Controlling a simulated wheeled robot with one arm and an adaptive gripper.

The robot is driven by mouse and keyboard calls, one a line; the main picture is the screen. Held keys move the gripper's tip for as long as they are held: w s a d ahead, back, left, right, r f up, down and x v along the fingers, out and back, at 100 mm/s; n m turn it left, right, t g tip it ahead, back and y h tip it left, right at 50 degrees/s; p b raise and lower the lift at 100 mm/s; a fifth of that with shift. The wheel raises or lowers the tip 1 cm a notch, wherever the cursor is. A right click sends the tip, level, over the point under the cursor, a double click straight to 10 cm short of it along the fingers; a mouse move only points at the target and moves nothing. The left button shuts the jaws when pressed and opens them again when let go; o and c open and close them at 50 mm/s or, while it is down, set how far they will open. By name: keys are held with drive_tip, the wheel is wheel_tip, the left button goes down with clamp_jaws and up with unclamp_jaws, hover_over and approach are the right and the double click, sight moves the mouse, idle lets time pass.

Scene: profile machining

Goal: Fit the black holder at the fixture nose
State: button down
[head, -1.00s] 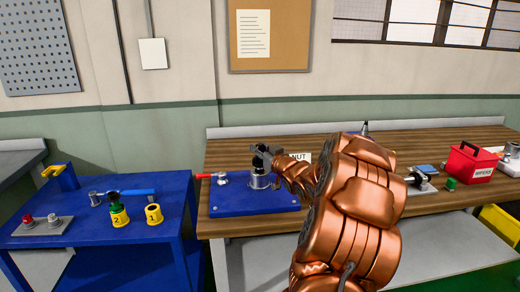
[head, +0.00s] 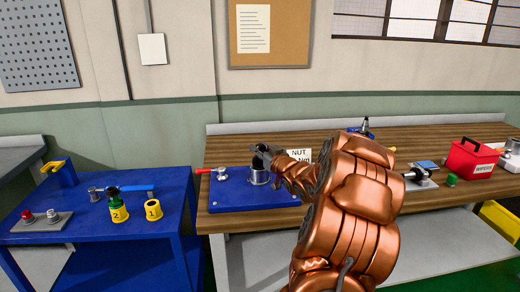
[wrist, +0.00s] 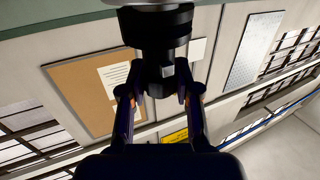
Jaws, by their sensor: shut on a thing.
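My gripper (wrist: 160,95) is shut on the black holder (wrist: 155,38) in the wrist view. The holder is a stepped black cylinder between the two fingers. A pale grey rim (wrist: 155,3) shows at the top edge, beyond the holder; I cannot tell whether they touch.
A red-handled tool (head: 210,171) sits at the plate's left. A blue cart (head: 100,225) at left carries yellow cups marked 1 (head: 153,210) and 2 (head: 118,211); cup 2 holds a green and black piece. A sign (head: 299,156) and red box (head: 472,160) stand on the wooden bench.

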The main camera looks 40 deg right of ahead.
drive_tip(key=shift+f, duration=0.25)
drive_tip(key=c, duration=0.7)
unclamp_jaws()
drive_tip(key=shift+c, duration=0.2)
drive_tip(key=v, duration=1.2)
drive_tip(key=shift+a+f, duration=0.1)
